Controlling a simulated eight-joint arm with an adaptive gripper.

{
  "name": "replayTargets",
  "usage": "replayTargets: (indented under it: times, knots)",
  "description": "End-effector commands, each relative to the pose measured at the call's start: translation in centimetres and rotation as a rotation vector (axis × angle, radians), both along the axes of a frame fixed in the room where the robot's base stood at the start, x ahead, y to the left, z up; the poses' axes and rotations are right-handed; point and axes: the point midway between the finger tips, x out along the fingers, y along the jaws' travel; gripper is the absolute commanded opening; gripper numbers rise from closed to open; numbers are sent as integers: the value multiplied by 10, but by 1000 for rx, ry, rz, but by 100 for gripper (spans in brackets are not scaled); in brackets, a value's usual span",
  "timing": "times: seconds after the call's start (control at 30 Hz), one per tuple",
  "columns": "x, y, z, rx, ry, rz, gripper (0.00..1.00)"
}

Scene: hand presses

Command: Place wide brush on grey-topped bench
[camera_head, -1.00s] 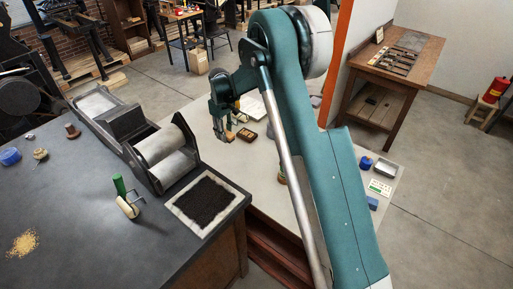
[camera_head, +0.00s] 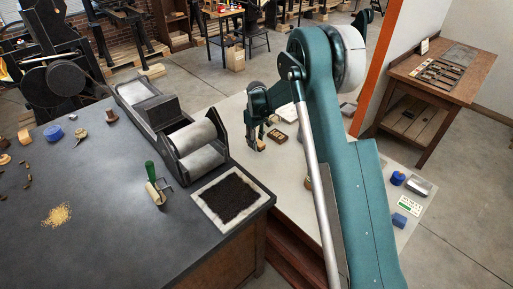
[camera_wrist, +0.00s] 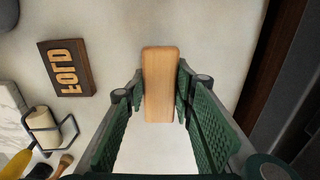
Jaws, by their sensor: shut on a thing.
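The wide brush (camera_wrist: 161,84) shows in the wrist view as a pale wooden block between my fingertips; its bristles are hidden. My gripper (camera_wrist: 160,100) is shut on it, one green ribbed finger on each side. In the head view my gripper (camera_head: 258,132) points down over the pale grey-topped bench (camera_head: 310,185), with the brush (camera_head: 261,145) at its tips. I cannot tell whether the brush touches the bench top. My arm hides part of this bench.
A dark block with raised letters (camera_wrist: 66,68) lies left of the brush, with a white roller (camera_wrist: 43,128) below it. Blue and white items (camera_head: 408,205) sit at the bench's right end. The dark-topped bench (camera_head: 110,220) holds a press, a green-handled roller (camera_head: 155,185) and an ink slab (camera_head: 233,198).

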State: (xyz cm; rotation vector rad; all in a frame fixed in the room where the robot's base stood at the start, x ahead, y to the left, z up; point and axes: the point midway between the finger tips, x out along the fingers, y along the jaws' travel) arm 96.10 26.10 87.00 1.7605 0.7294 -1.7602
Motion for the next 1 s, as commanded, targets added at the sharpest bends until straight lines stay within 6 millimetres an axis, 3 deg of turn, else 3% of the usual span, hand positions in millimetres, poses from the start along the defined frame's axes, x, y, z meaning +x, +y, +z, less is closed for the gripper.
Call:
replayTargets:
  times: [0.3, 0.83, 0.87, 0.93, 1.0]
  knots:
    - [0, 0, -31, 0, 0, 0, 13]
    - [0, 0, -38, 0, 0, 0, 13]
    - [0, 0, -37, 0, 0, 0, 30]
    - [0, 0, -37, 0, 0, 0, 39]
    - [0, 0, -37, 0, 0, 0, 41]
